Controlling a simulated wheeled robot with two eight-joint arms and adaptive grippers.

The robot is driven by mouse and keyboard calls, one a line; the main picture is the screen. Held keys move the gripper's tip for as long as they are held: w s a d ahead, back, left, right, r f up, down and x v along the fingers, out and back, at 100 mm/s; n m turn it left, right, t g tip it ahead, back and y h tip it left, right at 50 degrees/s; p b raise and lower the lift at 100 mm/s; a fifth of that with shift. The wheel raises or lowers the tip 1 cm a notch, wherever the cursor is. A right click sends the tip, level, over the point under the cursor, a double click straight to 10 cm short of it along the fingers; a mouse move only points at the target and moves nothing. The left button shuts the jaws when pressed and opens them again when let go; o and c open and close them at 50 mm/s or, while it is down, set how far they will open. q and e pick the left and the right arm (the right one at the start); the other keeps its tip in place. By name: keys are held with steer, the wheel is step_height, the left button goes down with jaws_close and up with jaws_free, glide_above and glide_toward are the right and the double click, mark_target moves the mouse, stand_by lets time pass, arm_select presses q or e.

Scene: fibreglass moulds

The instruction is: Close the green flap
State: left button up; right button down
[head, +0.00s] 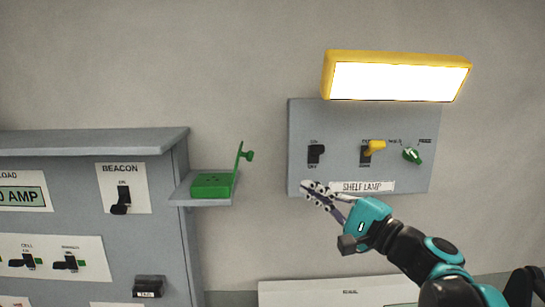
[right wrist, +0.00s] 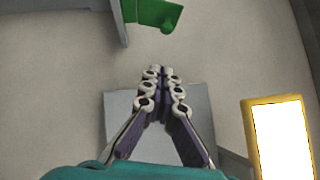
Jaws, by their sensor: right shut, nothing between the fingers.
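The green flap (head: 240,158) stands upright, open, at the right end of a green box (head: 212,185). A small round knob sticks out from the flap's right side. The box sits on a small grey shelf (head: 203,201) fixed to the side of the grey cabinet. In the right wrist view the green flap (right wrist: 155,13) shows at the top edge, partly cut off. My right gripper (head: 308,188) is shut and empty, to the right of the flap, in front of the lower edge of the wall panel. It also shows in the right wrist view (right wrist: 160,75). My left gripper is not in view.
A grey wall panel (head: 300,130) labelled SHELF LAMP carries a black switch, a yellow switch and a green knob. A lit yellow-framed lamp (head: 397,78) hangs above it. The grey cabinet (head: 80,180) with several switches stands left. Between shelf and gripper there is free room.

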steer(key=s+a+p+x, duration=0.1)
steer(key=p+x, duration=0.1)
steer(key=x, duration=1)
steer(key=shift+a+r, duration=0.45)
steer(key=shift+a, duration=0.15)
steer(key=shift+r+p, duration=0.1)
steer(key=shift+p, duration=0.2)
steer(key=shift+a+r+n+p, duration=0.1)
steer(key=shift+r+n+p, duration=0.15)
steer(key=shift+p, duration=0.2)
